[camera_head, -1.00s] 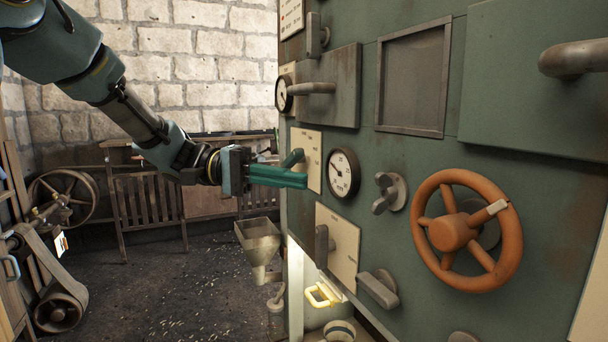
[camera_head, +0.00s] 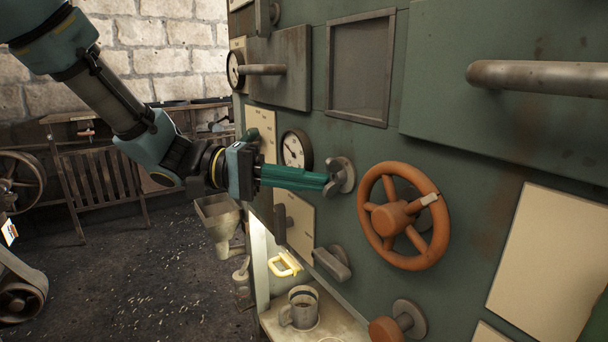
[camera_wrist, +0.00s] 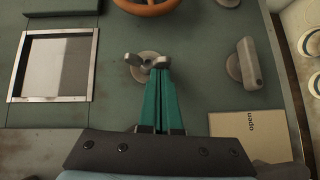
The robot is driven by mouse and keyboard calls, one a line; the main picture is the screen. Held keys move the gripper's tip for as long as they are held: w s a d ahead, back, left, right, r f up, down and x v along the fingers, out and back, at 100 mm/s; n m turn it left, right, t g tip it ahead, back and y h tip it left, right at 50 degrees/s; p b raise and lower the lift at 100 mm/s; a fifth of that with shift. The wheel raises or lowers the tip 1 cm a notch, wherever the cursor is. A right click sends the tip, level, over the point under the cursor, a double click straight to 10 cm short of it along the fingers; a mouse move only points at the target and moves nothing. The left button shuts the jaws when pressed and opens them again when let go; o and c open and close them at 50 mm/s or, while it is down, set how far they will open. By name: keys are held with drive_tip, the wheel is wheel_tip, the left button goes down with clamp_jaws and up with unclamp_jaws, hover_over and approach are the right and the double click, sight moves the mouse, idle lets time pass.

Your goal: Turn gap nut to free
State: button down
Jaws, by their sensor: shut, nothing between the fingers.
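A grey two-winged nut on a round base, apparently the gap nut (camera_head: 346,173), sits on the green panel between a round gauge and an orange handwheel. My gripper (camera_head: 326,182) has its long teal fingers closed together, with the tips right at the nut's near wing. In the wrist view the nut (camera_wrist: 147,75) lies just past the fingertips (camera_wrist: 161,66), which meet beside its right wing. Nothing shows between the fingers. The fingers hide part of the nut's base, and I cannot tell if they touch the wing.
The orange handwheel (camera_head: 375,221) stands out from the panel close to the right of the nut. A grey knob handle (camera_head: 332,262) is below, and the gauge (camera_head: 296,150) is to the left. A mug (camera_head: 300,308) stands on a low shelf.

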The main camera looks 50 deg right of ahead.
drive_tip(key=shift+f, duration=0.1)
drive_tip(key=shift+s+a+f+n+g+b, duration=0.15)
drive_tip(key=shift+s+f+n+g+b, duration=0.15)
drive_tip(key=shift+s+n+g+b, duration=0.25)
drive_tip(key=shift+r, duration=0.2)
